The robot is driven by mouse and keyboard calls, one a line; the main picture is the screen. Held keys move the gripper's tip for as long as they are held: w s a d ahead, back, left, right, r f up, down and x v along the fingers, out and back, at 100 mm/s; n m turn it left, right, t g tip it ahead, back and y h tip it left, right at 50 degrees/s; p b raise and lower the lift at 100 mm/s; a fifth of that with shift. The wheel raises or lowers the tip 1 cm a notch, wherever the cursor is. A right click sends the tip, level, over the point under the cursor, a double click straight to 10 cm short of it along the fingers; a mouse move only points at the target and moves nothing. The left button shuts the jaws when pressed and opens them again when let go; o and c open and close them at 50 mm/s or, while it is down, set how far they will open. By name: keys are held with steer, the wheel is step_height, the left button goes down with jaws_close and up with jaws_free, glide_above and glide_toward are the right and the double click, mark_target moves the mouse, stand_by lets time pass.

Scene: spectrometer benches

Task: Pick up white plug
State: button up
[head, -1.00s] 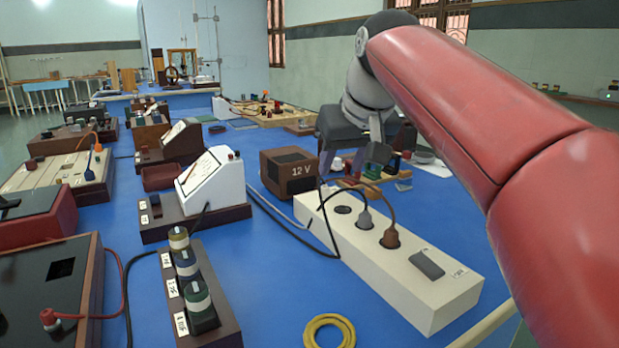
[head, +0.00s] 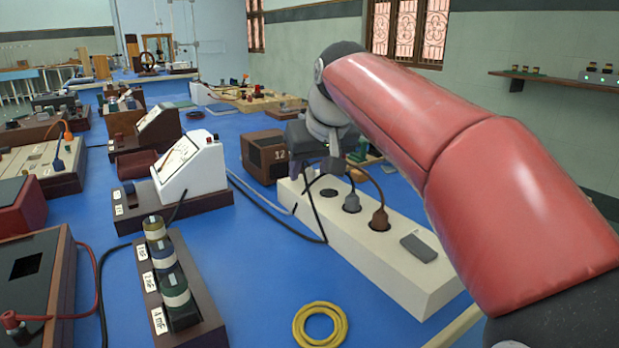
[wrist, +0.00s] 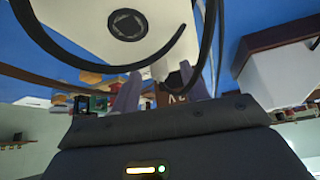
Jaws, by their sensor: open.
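In the wrist view the fingers (wrist: 162,88) point toward the strip (wrist: 80,22), with an empty round socket (wrist: 128,24) above and a dark cable looping across. Whether the fingers touch the cable cannot be told.
A brown 12 V box (head: 265,157) is close behind the gripper. A white meter (head: 190,165) and a terminal block (head: 180,290) stand to the left. A yellow cable coil (head: 320,324) lies in front. Black cables cross the blue tabletop (head: 255,265).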

steer(key=shift+c, duration=0.5)
jaws_close()
steer(key=shift+r, duration=0.1)
